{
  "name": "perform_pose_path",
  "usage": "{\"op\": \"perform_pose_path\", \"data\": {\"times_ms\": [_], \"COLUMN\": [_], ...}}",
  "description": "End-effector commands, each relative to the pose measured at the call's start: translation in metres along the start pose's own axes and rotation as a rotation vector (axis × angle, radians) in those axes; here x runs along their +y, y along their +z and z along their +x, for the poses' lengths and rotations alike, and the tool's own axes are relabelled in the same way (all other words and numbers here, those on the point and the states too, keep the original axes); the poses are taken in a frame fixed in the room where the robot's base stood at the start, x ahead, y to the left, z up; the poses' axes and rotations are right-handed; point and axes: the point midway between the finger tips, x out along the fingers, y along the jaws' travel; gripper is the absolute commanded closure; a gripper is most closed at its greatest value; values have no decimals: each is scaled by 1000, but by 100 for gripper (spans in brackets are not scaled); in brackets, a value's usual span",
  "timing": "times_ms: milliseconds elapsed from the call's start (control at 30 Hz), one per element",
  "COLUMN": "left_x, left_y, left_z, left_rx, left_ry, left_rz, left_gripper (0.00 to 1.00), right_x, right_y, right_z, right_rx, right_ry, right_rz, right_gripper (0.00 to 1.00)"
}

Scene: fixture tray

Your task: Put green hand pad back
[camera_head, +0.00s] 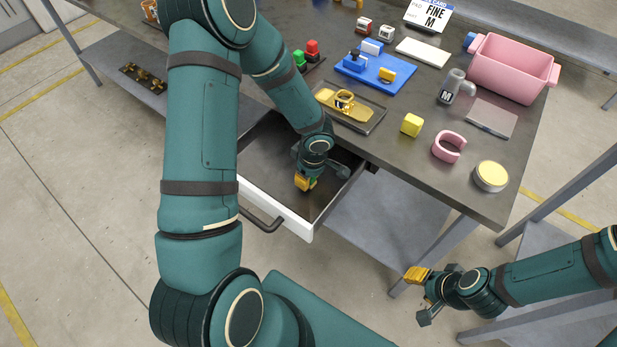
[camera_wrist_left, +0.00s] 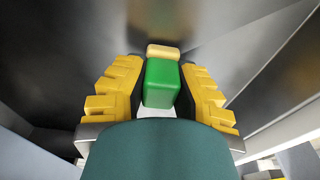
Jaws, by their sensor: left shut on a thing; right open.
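My left gripper (camera_head: 305,183) reaches down into the open drawer (camera_head: 262,170) under the table's front edge. In the left wrist view, its yellow fingers (camera_wrist_left: 160,90) are shut on a green block with a tan end piece (camera_wrist_left: 163,82), which looks like the green hand pad. In the head view the held pad is hidden by the gripper. I cannot tell whether it touches the drawer floor. My right gripper (camera_head: 420,280) is open and empty, off the table at the lower right.
The dark table (camera_head: 385,150) holds a gold piece on a tray (camera_head: 345,105), a blue plate (camera_head: 378,74), a yellow cube (camera_head: 411,125), a pink ring (camera_head: 449,147), a round tin (camera_head: 490,176), a pink bin (camera_head: 512,68), a card (camera_head: 428,15), and red (camera_head: 312,48) and green (camera_head: 299,60) pieces.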

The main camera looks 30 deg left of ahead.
Motion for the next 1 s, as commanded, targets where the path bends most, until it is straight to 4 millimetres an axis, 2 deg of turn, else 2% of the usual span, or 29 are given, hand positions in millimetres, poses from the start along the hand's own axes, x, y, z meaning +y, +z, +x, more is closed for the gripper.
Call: {"op": "perform_pose_path", "data": {"times_ms": [367, 400, 433, 467, 867, 1000], "left_x": [0, 0, 0, 0, 0, 1], "left_y": [0, 0, 0, 0, 0, -1], "left_z": [3, 3, 2, 2, -2, -21], "left_rx": [0, 0, 0, 0, 0, 2], "left_ry": [1, 0, 0, 0, 0, 4], "left_rz": [1, 1, 1, 1, 1, 1], "left_gripper": [100, 65, 54, 52, 52, 52], "right_x": [2, 2, 2, 1, 0, -2], "right_y": [0, 0, 0, 0, 0, 0], "right_z": [5, 4, 4, 4, -1, -6], "right_rx": [2, 2, 2, 2, 1, -2], "right_ry": [0, 0, 0, 0, 0, 0], "right_rz": [0, 0, 0, 0, 0, 0], "right_gripper": [53, 53, 53, 53, 53, 53]}}
